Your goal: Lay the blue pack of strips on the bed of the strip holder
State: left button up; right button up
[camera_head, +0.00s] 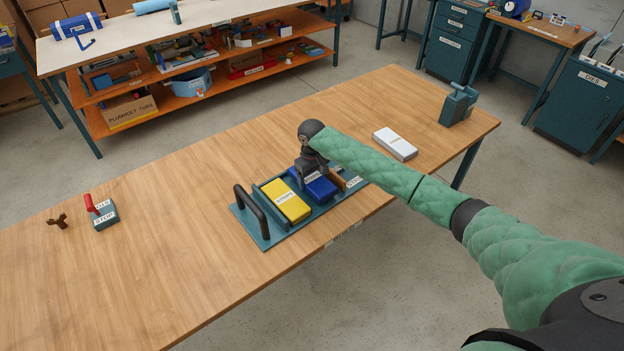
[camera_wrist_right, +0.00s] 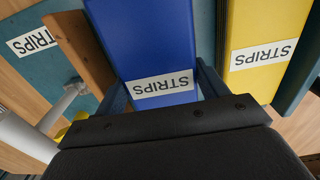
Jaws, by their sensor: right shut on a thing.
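The strip holder (camera_head: 262,229) is a teal tray with a dark arched handle on the workbench, and its label reads STRIPS. A yellow pack of strips (camera_head: 286,202) lies in it. The blue pack of strips (camera_head: 321,190) is beside the yellow one, over the holder. My right gripper (camera_head: 313,171) is shut on the blue pack from above. In the right wrist view the blue pack (camera_wrist_right: 158,45) lies between the yellow pack (camera_wrist_right: 262,45) and a brown wooden piece (camera_wrist_right: 82,52). I cannot tell whether its underside touches the bed. My left gripper is not in view.
A white box (camera_head: 394,144) lies to the right of the holder, and a teal device (camera_head: 458,106) stands at the bench's right end. A teal STOP block with a red lever (camera_head: 104,215) and a small brown piece (camera_head: 59,221) are at the left. The bench between is clear.

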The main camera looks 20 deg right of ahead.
aim_at(312, 177)
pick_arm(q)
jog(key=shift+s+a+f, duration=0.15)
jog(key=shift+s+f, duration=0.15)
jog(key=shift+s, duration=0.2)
pick_arm(e)
jog(key=shift+f, duration=0.7)
jog(key=shift+f, duration=0.1)
jog(key=o, duration=1)
jog(key=shift+o, duration=0.2)
jog(key=shift+r, duration=0.3)
notch_tip(312, 177, up, 10)
jog(key=b, duration=0.4)
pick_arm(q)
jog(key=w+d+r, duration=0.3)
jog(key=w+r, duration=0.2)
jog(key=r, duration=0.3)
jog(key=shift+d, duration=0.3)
pick_arm(e)
jog(key=shift+r, duration=0.8)
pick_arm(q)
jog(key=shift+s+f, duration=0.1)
